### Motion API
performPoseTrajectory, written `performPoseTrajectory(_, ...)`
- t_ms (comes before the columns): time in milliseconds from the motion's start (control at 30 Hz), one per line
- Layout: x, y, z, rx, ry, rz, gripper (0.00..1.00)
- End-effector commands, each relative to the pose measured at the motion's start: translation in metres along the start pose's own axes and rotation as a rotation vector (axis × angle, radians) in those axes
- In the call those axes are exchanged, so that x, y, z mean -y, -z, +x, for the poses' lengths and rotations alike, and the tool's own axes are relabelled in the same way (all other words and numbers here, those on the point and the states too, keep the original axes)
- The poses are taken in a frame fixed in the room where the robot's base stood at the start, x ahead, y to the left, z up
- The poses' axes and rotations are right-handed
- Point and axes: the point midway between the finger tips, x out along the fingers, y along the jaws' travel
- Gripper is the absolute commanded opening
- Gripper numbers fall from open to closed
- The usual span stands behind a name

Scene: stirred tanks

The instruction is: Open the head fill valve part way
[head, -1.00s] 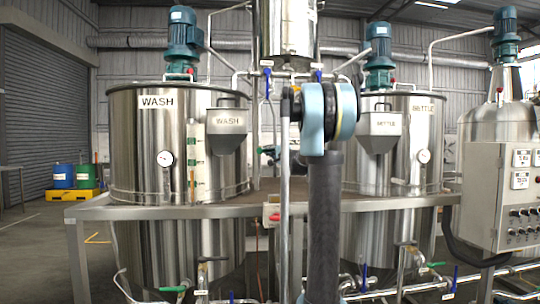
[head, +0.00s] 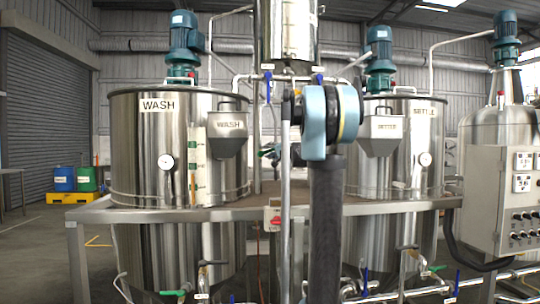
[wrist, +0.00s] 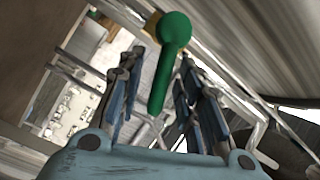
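A green lever handle (wrist: 173,55) with a round end fills the middle of the wrist view. It looks like a valve handle, but I cannot tell from any label that it is the head fill valve. My gripper (wrist: 159,68) is open, with one finger on each side of the lever. Gaps show between lever and fingers, so it is not gripped. In the head view my arm hides most of the gripper; a small dark part (head: 267,152) shows left of it. The steel head tank (head: 287,28) hangs at top centre, with blue-handled valves (head: 267,86) below it.
The WASH tank (head: 135,140) stands left and the SETTLE tank (head: 415,150) right, behind a steel frame rail (head: 160,214). Pipes crowd the lower front. A control box (head: 485,190) is at far right.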

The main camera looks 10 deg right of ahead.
Motion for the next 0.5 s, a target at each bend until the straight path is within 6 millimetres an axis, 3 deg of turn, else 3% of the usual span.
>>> performPoseTrajectory(267,0.000,0.001,-0.006,-0.001,0.000,0.001,0.33)
performPoseTrajectory(500,-0.001,0.001,-0.041,-0.003,-0.001,0.001,0.33)
